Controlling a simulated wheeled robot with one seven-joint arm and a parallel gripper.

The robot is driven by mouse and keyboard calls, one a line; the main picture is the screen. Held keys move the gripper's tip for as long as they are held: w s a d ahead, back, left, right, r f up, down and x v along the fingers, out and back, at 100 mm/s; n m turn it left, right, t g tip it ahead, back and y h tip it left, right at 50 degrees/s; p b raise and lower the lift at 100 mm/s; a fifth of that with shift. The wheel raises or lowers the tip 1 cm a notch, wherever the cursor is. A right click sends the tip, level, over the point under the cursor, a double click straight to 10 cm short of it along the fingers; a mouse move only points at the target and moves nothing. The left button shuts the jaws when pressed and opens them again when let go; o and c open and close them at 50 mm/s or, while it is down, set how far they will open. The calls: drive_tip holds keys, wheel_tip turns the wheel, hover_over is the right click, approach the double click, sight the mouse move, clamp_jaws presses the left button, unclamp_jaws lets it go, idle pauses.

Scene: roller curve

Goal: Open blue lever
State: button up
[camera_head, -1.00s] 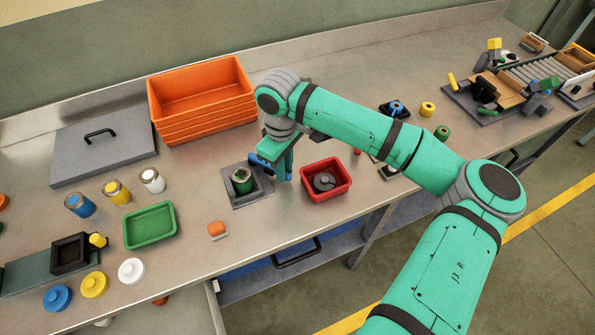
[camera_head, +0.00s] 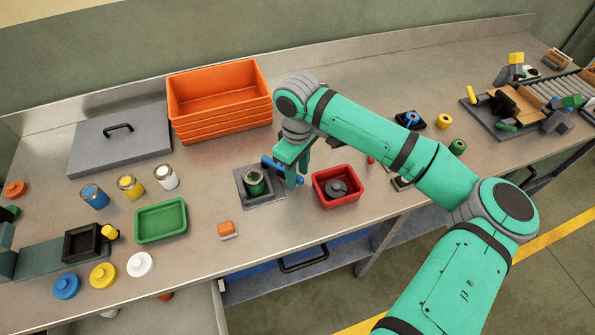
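A blue bar, which looks like the blue lever (camera_head: 268,162), lies by the grey square fixture with a green cylinder (camera_head: 255,182) on the bench. Its left end shows left of my gripper, and a small blue part shows lower right of the fingers. The middle of the bar is hidden by my gripper. My gripper (camera_head: 294,172) points down at the bar, between the green cylinder and the red bin (camera_head: 337,187). The fingers overlap the blue bar in this view. Their gap, and whether they touch or grip the bar, cannot be made out.
Orange stacked crates (camera_head: 219,98) and a grey lid with a black handle (camera_head: 121,147) stand behind to the left. A green tray (camera_head: 161,220), several jars and an orange block (camera_head: 227,230) are left. The roller conveyor (camera_head: 550,91) is far right. Bare bench lies behind my wrist.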

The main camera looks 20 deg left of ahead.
drive_tip(key=shift+r, duration=0.15)
wheel_tip(320, 180, up, 11)
drive_tip(key=shift+f, duration=0.2)
